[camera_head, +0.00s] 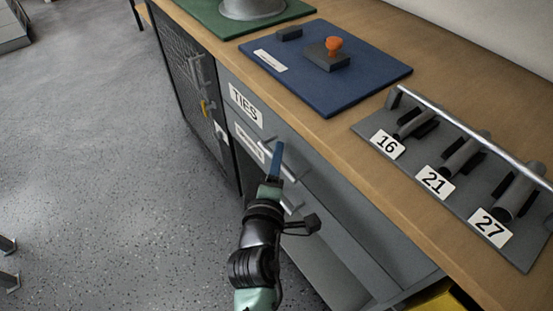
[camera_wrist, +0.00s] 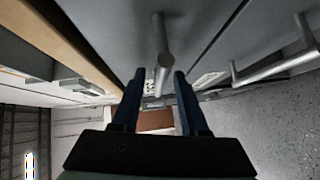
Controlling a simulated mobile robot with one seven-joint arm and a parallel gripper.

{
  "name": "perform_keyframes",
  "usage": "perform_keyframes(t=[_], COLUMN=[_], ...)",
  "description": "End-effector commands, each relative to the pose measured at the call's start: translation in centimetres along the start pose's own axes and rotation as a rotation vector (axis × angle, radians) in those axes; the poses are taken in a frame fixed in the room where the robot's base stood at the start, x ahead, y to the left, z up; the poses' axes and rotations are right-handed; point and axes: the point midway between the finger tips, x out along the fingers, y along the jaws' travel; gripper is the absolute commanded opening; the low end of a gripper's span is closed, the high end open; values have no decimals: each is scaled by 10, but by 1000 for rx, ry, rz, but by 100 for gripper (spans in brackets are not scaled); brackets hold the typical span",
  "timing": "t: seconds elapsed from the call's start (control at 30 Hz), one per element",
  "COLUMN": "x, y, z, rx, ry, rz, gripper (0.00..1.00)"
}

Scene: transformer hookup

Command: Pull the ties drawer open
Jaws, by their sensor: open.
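The ties drawer (camera_head: 284,131) is a grey front under the wooden bench top, with a white "TIES" label (camera_head: 245,104) at its left end. It looks shut. Its bar handle (camera_head: 265,145) is partly hidden by my gripper (camera_head: 279,148) in the head view. In the wrist view the handle (camera_wrist: 162,50) stands out from the grey front. Its near end lines up with the gap between the two dark blue fingers of my gripper (camera_wrist: 157,85). The fingers are open, one on each side of the bar, and I see no clear contact.
A lower drawer has a second label (camera_head: 250,143) and its own handle (camera_wrist: 270,68). A mesh-door cabinet (camera_head: 185,85) stands to the left. A blue mat (camera_head: 345,90) and a rack of numbered tools (camera_head: 460,170) are on the bench.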

Motion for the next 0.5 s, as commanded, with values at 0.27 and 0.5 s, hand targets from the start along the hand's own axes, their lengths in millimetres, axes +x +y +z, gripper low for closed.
perform_keyframes(t=[0.27, 0.5], x=[4, 3], y=[0, 0], z=[0, 0], rx=[0, 0], ry=[0, 0], rz=[0, 0], gripper=[44, 13])
